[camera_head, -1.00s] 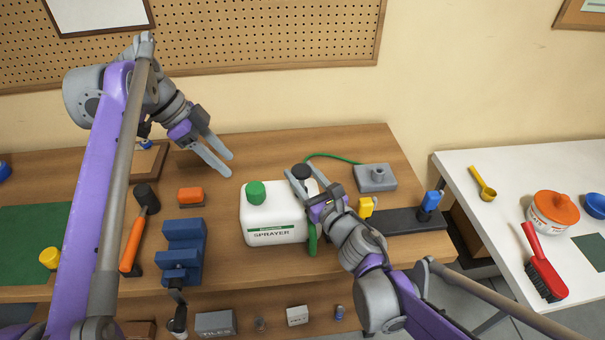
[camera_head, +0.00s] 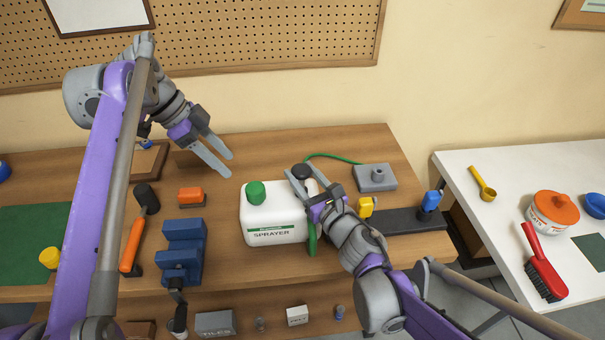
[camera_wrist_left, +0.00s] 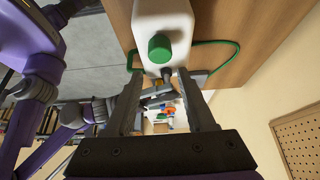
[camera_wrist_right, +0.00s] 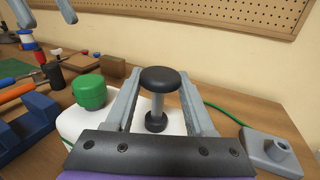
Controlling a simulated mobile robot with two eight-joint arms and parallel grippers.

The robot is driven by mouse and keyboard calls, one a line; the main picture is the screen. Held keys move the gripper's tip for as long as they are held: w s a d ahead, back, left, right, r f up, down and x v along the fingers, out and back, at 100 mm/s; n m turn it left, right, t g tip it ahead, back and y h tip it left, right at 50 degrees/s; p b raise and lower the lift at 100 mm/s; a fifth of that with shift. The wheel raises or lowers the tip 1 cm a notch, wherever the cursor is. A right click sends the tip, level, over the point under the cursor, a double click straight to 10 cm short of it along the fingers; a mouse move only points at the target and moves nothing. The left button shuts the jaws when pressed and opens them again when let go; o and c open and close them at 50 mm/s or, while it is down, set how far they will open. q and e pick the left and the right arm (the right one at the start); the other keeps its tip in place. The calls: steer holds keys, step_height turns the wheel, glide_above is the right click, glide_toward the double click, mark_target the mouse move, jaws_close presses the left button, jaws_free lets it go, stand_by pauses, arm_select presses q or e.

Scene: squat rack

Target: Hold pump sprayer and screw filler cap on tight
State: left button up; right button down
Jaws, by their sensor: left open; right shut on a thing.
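The white pump sprayer (camera_head: 271,219) stands upright on the wooden bench, its label facing front. Its green filler cap (camera_head: 256,193) sits on the top left; whether it is tight cannot be told. The cap also shows in the left wrist view (camera_wrist_left: 160,47) and the right wrist view (camera_wrist_right: 89,91). The black pump knob (camera_wrist_right: 160,79) tops a grey shaft.
A blue vise (camera_head: 184,250), an orange-handled hammer (camera_head: 133,248) and an orange block (camera_head: 191,195) lie left of the sprayer. A grey base (camera_head: 375,177) with a green hose is at right. A pegboard (camera_head: 270,35) hangs behind. A white table (camera_head: 500,200) stands further right.

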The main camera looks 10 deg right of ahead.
arm_select(q)
steer(key=o, duration=0.5)
steer(key=shift+d+m+y, duration=0.3)
steer(key=shift+m, duration=0.4)
steer(key=shift+c, duration=0.2)
steer(key=m+y, duration=0.5)
steer(key=m, duration=1.2)
glide_toward(255, 187)
step_height(255, 187, down, 10)
steer(key=shift+s+d+f, duration=0.1)
steer(key=shift+s, duration=0.05)
steer(key=shift+n, duration=0.3)
